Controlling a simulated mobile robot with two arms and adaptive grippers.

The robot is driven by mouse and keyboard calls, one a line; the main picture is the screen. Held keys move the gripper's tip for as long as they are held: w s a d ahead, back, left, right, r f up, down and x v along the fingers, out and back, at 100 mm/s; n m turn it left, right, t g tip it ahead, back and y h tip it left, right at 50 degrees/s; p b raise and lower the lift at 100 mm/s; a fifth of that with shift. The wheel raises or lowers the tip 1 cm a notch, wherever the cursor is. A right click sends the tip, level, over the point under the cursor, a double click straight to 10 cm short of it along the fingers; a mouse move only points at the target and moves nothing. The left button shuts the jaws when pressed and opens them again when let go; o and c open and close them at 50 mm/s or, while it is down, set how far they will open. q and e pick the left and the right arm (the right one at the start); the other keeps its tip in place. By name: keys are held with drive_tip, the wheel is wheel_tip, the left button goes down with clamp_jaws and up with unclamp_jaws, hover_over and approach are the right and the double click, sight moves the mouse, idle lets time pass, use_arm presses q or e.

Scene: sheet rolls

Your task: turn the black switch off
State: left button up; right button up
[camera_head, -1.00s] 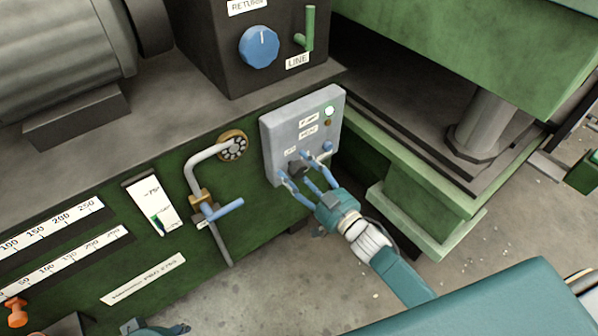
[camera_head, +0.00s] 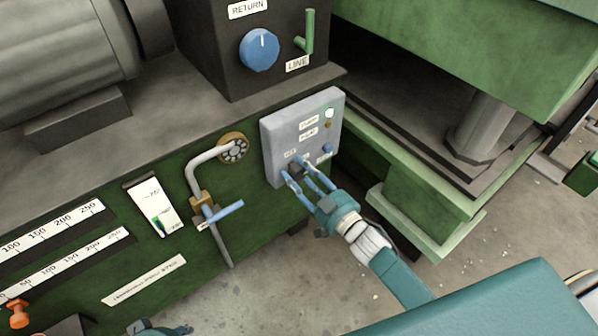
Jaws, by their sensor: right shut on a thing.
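The black switch (camera_head: 296,166) is a small dark knob low on the face of a grey control box (camera_head: 275,130). My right gripper (camera_head: 298,171) has its blue fingers around the switch and is shut on it. The fingers partly hide the switch and the small labels beside it, so its exact setting cannot be read. Only a bit of my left gripper (camera_head: 180,329) shows at the bottom edge, well away from the box; its jaws cannot be judged.
The box also has a lit white-green lamp (camera_head: 329,113) and a blue button (camera_head: 327,149). A bent grey pipe with a blue-handled valve (camera_head: 222,213) stands to the left. A green machine ledge (camera_head: 420,205) is close on the right.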

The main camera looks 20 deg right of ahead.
drive_tip(key=n, duration=0.2)
drive_tip(key=shift+n+p, duration=0.3)
drive_tip(key=shift+n, duration=1.8)
use_arm(q)
wheel_tip(320, 180, down, 4)
use_arm(e)
drive_tip(key=n, duration=0.2)
drive_tip(key=shift+f+n, duration=0.1)
drive_tip(key=shift+n, duration=0.3)
drive_tip(key=n, duration=0.3)
drive_tip(key=shift+n, duration=1)
drive_tip(key=shift+n+b, duration=0.3)
drive_tip(key=shift+n, duration=0.5)
use_arm(q)
drive_tip(key=shift+r, duration=1.85)
use_arm(e)
drive_tip(key=shift+n, duration=0.4)
